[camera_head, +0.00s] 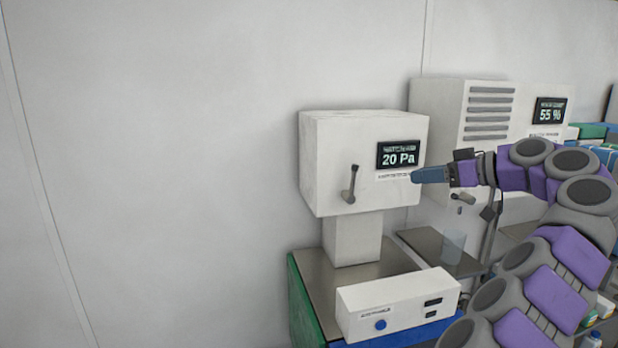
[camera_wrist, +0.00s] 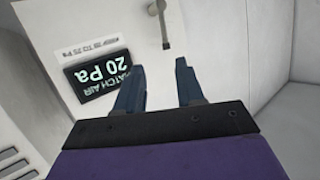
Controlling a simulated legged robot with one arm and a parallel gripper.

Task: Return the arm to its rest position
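My gripper (camera_head: 415,175) is at the end of my purple and grey arm, which reaches in from the right in the head view. Its blue fingers point left, in front of the white box machine (camera_head: 335,150) with a "20 Pa" display (camera_head: 397,154). In the wrist view, the two fingers of my gripper (camera_wrist: 155,82) stand apart with nothing between them. The machine's dark lever handle (camera_head: 350,184) is left of the fingers in the head view. In the wrist view the handle (camera_wrist: 163,25) shows beyond the fingertips, apart from them.
A second white machine (camera_head: 440,110) with vents and a "55 %" display stands behind my arm. A low white box with a blue button (camera_head: 380,325) sits in front. A clear beaker (camera_head: 453,246) stands on the metal surface. The wall side at left is free.

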